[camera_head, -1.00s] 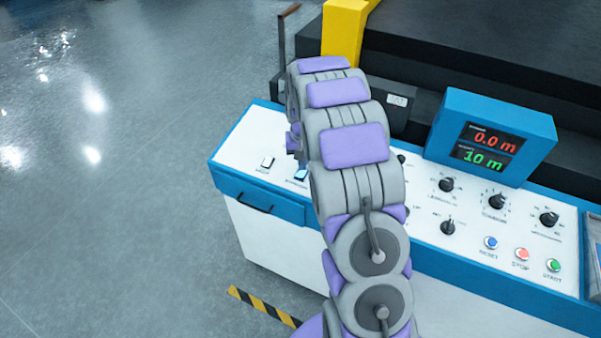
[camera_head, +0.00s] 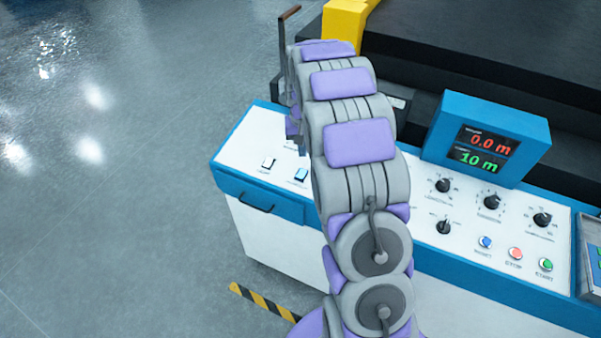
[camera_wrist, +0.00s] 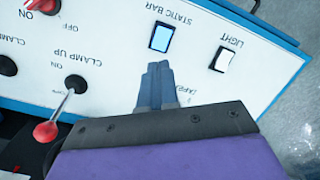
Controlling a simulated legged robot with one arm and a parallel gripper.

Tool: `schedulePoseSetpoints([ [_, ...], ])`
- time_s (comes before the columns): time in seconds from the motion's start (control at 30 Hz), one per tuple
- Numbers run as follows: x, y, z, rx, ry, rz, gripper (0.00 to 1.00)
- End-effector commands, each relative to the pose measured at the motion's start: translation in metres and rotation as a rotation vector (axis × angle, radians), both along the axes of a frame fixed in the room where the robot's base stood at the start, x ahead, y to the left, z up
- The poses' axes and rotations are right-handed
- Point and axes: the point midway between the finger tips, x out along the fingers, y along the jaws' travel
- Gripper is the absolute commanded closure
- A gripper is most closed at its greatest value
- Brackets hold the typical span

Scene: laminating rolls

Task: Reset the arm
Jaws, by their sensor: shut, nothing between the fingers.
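My gripper (camera_wrist: 158,72) is shut and empty in the wrist view, its two fingertips pressed together. It is over the white control panel (camera_wrist: 110,35), with its tips just below the STATIC BAR switch (camera_wrist: 160,37) in that picture. That switch shows light blue. The white LIGHT switch (camera_wrist: 224,60) is to the right of the fingers. In the head view my arm reaches up across the panel, and most of the gripper is hidden behind it. The blue switch (camera_head: 301,175) and white switch (camera_head: 268,163) show left of the arm.
A CLAMP UP lever with a red knob (camera_wrist: 45,131) stands left of my gripper. The display (camera_head: 487,140) reads 0.0 m and 10 m. Knobs and the RESET, STOP and START buttons (camera_head: 515,254) are right of my arm. Open grey floor (camera_head: 120,220) lies left.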

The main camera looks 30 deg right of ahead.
Motion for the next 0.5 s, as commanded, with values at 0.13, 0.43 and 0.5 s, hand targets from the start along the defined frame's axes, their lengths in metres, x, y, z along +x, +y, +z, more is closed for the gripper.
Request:
schedulePoseSetpoints([
  [0.13, -0.0001, 0.0000, -0.0008, 0.000, 0.000, 0.000, 1.00],
  [0.43, -0.0031, 0.0025, 0.0023, 0.000, 0.002, 0.003, 1.00],
  [0.5, -0.0099, 0.0079, 0.0084, 0.000, 0.006, 0.011, 1.00],
])
